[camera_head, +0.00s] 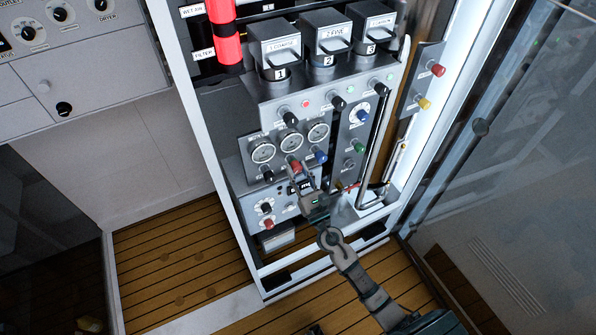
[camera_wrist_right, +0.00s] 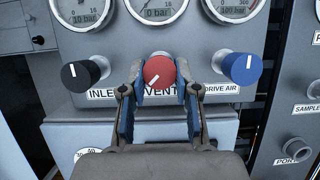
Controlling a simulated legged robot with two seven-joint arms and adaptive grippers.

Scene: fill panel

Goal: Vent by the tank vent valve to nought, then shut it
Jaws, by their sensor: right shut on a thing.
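The tank vent valve is a red knob (camera_wrist_right: 160,72) with a white pointer line, above a partly hidden label ending in "VENT". In the head view the red knob (camera_head: 294,167) sits below the gauges. My right gripper (camera_wrist_right: 160,85) is shut on the red knob, one finger at each side. It also shows in the head view (camera_head: 303,178), reaching up from below. The middle gauge (camera_wrist_right: 157,8) above the knob reads 0 bar on its display. My left gripper is not in view.
A black inlet knob (camera_wrist_right: 80,74) is left of the red one and a blue drive air knob (camera_wrist_right: 243,68) right of it, both close to my fingers. Left gauge (camera_wrist_right: 83,10) shows 10 bar. A glass door (camera_head: 500,150) stands at the right.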

